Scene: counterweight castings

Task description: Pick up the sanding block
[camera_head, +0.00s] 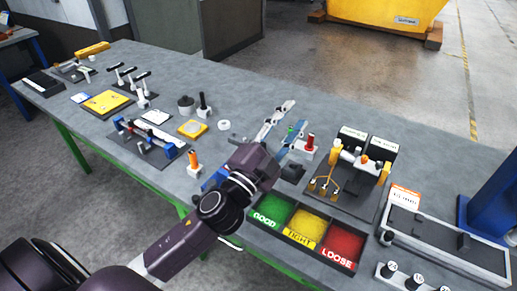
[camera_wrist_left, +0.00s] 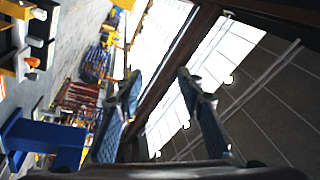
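My left gripper (camera_head: 295,115) reaches over the middle of the workbench in the head view. Its two blue-grey fingers are apart, and the left wrist view shows nothing between them (camera_wrist_left: 160,84). I cannot surely tell which thing is the sanding block. A small dark block (camera_head: 291,172) lies on the bench just right of my left wrist, partly hidden by it. My right gripper is not in view.
A tray with green, yellow and red bins (camera_head: 273,226) stands in front. An orange-topped piece (camera_head: 194,160) stands left of my arm. Bare bench lies behind the gripper.

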